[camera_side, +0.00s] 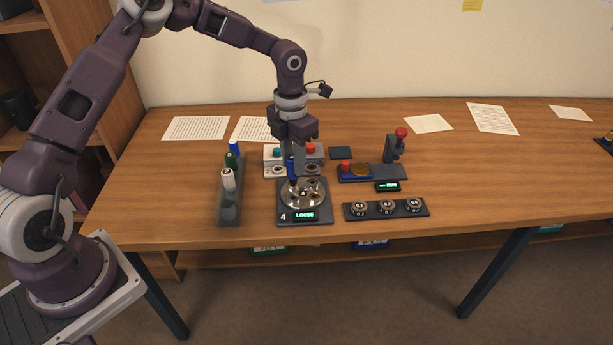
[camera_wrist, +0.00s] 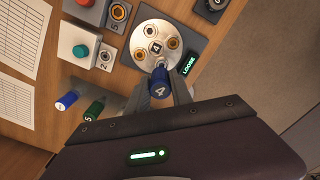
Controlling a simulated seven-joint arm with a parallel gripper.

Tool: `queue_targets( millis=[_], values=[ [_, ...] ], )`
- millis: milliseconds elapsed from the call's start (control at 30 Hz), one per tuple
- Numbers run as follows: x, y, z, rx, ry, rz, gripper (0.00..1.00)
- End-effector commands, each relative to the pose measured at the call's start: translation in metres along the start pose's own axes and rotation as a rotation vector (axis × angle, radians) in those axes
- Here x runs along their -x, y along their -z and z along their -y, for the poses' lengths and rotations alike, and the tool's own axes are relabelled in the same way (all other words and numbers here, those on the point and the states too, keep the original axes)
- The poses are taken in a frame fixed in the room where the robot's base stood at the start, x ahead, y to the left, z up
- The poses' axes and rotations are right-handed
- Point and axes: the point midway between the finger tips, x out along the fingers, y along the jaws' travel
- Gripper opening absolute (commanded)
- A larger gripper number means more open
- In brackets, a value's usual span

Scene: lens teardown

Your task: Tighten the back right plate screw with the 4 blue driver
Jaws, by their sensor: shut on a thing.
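My gripper (camera_side: 291,160) points down and is shut on the blue driver (camera_side: 291,172), which stands upright over the left part of the round plate (camera_side: 303,205) in the side view. In the wrist view the driver's handle (camera_wrist: 160,88) is marked 4, and its shaft reaches the plate's (camera_wrist: 156,20) lower edge. The spot under the driver is hidden, and I cannot tell whether the tip touches a screw. The base display (camera_side: 304,215) reads LOOSE beside a 4.
A rack (camera_side: 229,213) with blue, green and white drivers stands left of the plate. Behind is a box (camera_side: 270,152) with teal and red buttons.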

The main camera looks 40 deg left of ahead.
Motion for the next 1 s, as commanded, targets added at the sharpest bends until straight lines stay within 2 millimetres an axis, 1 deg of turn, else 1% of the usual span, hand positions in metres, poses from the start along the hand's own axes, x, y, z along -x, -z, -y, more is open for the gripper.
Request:
queue_targets(
  millis=[100,200,300,367,467,567,667,700,767,800,900,1000],
  values=[
    [-0.002,-0.018,-0.005,0.283,-0.006,0.005,0.00],
    [0.002,-0.040,-0.007,0.537,-0.006,0.009,0.00],
    [0.010,-0.059,-0.007,0.721,-0.005,0.009,0.00],
    [0.013,-0.066,-0.006,0.783,-0.004,0.006,0.00],
    [0.015,-0.069,-0.006,0.881,-0.004,0.004,0.00],
    [0.010,-0.068,-0.006,1.081,-0.006,0.001,0.00],
    [0.003,-0.067,-0.006,1.391,-0.009,0.002,0.00],
    [-0.001,-0.067,-0.006,1.527,-0.010,0.004,0.00],
    [-0.005,-0.067,-0.006,1.731,-0.010,0.004,0.00],
    [-0.008,-0.066,-0.006,1.864,-0.011,0.005,0.00],
    [-0.014,-0.066,-0.006,2.169,-0.011,0.005,0.00],
    [-0.019,-0.066,-0.006,2.402,-0.011,0.005,0.00]
  ],
)
